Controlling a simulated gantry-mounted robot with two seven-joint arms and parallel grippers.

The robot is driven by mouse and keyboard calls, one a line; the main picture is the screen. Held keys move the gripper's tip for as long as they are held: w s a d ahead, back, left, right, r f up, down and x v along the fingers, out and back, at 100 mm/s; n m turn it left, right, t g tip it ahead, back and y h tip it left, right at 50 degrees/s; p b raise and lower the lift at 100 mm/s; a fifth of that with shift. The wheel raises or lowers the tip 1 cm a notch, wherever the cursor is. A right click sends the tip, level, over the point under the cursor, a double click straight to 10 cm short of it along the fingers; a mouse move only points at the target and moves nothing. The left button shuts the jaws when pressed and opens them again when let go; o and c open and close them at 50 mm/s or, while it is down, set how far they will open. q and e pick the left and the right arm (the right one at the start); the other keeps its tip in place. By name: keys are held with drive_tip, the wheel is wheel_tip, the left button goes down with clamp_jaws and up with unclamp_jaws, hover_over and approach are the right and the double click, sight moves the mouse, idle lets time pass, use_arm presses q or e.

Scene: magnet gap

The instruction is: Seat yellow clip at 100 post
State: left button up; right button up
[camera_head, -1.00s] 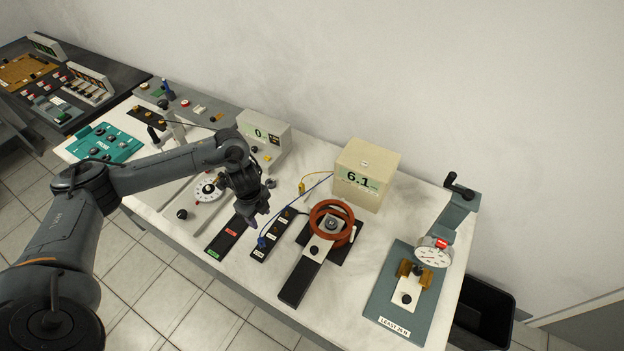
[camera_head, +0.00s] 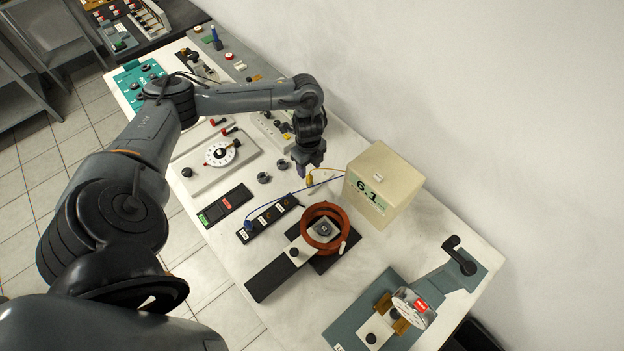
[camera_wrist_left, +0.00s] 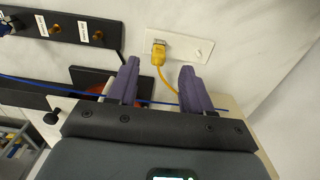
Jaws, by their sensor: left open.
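The yellow clip (camera_head: 309,181) is on the bench beside the beige box, with a yellow lead running toward that box. In the left wrist view the clip (camera_wrist_left: 158,48) is at a small white plate (camera_wrist_left: 190,44), just beyond and between my fingertips. My left gripper (camera_head: 308,170) is open and empty, pointing down over the clip; its purple fingers (camera_wrist_left: 160,68) also show in the wrist view. The black post strip (camera_head: 268,219) has several brass posts and white labels too small to read, so I cannot tell the 100 post. A blue clip (camera_head: 248,225) sits at its near end.
The beige box (camera_head: 382,185) reading 6.1 stands right of the gripper. A blue lead (camera_head: 290,195) crosses from it to the strip. A red-brown coil ring (camera_head: 325,228) stands on a black base in front. Two dark knobs (camera_head: 264,178) lie on the left.

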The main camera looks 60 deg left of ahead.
sight(309, 176)
use_arm(q)
drive_tip(key=shift+s+f+b, duration=0.1)
drive_tip(key=shift+f+b, duration=0.2)
drive_tip(key=shift+f, duration=3.7)
clamp_jaws()
drive_tip(key=shift+r, duration=0.1)
